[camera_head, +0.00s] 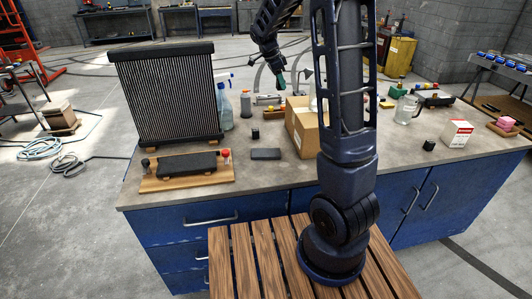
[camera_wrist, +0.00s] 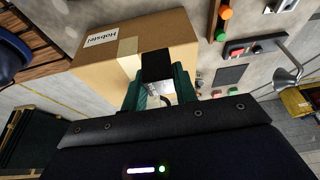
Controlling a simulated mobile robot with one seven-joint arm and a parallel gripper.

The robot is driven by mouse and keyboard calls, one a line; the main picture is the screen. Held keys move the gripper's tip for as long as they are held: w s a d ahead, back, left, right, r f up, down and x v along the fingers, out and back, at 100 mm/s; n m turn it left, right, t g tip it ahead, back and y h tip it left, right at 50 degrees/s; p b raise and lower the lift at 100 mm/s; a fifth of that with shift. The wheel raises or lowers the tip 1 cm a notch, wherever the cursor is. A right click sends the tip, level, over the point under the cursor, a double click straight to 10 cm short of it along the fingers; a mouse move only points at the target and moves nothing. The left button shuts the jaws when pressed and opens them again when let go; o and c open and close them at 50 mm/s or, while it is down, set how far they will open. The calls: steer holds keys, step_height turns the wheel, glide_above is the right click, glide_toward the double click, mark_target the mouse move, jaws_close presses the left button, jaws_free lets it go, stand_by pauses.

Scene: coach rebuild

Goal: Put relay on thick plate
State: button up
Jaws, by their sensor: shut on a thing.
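My gripper (camera_wrist: 160,90) has green fingers shut on a small black block with a pale underside, the relay (camera_wrist: 157,65). It is held above the counter, beside the cardboard box. In the head view my gripper (camera_head: 281,82) is at the far side of the box, and the relay cannot be made out there. A flat dark grey slab, apparently the thick plate (camera_head: 265,154), lies on the counter left of the box, well nearer than my gripper. Small black blocks (camera_head: 255,134) (camera_head: 429,145) also stand on the counter.
The cardboard box (camera_head: 306,136) stands mid-counter, also large in the wrist view (camera_wrist: 125,50). A tall finned radiator (camera_head: 166,95) and a wooden board with a dark bar (camera_head: 187,163) are at left. A spray bottle (camera_head: 225,108) and a glass jug (camera_head: 406,108) stand farther back.

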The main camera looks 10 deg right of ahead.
glide_above(269, 152)
steer(key=a, duration=0.1)
steer(key=f, duration=2)
steer(key=shift+a+f, duration=0.15)
steer(key=shift+a, duration=0.05)
steer(key=o, duration=1)
steer(key=shift+f, duration=0.1)
steer(key=shift+c, duration=0.2)
